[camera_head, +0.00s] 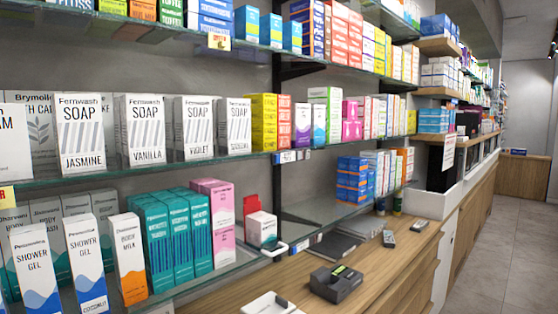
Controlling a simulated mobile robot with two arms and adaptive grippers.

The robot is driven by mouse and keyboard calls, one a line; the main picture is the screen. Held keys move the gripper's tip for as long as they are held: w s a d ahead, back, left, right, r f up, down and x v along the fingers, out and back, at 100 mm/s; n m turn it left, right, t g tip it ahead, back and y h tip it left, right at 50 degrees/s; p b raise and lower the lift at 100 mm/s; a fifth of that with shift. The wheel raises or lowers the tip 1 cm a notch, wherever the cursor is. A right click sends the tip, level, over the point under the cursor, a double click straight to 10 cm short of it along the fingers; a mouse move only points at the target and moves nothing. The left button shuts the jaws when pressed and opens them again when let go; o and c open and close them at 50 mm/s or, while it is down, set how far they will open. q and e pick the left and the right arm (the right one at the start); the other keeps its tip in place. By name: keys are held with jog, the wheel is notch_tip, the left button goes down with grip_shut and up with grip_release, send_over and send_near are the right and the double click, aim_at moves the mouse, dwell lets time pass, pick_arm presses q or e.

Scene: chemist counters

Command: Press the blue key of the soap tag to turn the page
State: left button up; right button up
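White soap boxes stand in a row on the middle glass shelf: soap jasmine (82,132), soap vanilla (140,130), soap violet (195,128) and another soap box (234,126) at the right. A small white and blue tag (286,157) sits on the shelf's front edge, right of the soap boxes. I cannot tell whether it is the soap tag, and no separate blue key can be made out on it. A yellow and red tag (7,196) is cut off at the left edge. Neither gripper is in view.
Below, a glass shelf holds shower gel boxes (36,268) and teal boxes (158,245). The wooden counter (205,294) carries a dark device (336,284), a white tray (268,303) and small handheld devices (389,238). Free floor (500,250) lies at the right.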

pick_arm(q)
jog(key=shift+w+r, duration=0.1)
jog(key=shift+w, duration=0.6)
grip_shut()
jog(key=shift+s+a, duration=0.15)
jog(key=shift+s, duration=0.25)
